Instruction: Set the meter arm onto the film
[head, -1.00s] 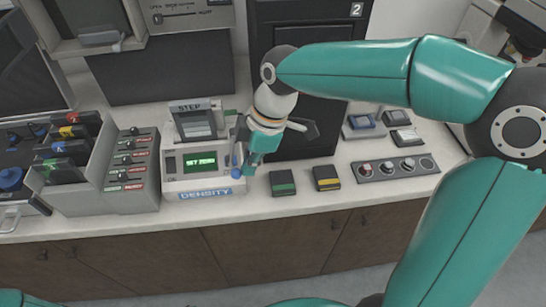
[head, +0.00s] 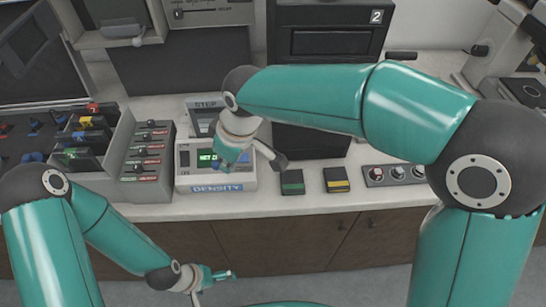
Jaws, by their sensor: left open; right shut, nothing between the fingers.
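The density meter (head: 186,180) is a pale box with a blue DENSITY label and a green-lit display. A grey piece marked STEP (head: 199,115) stands at its back, partly covered by my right arm. I cannot clearly make out the meter arm or the film behind my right gripper. My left gripper (head: 226,276) is open and empty, low in the view, in front of the cabinet and well below the meter.
A row of switches (head: 146,160) and a rack of coloured-tab holders (head: 90,145) stand left of the meter. A green-striped box (head: 292,188), a yellow-striped box (head: 338,186) and a knob panel (head: 385,176) lie to the right. The counter's front edge is clear.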

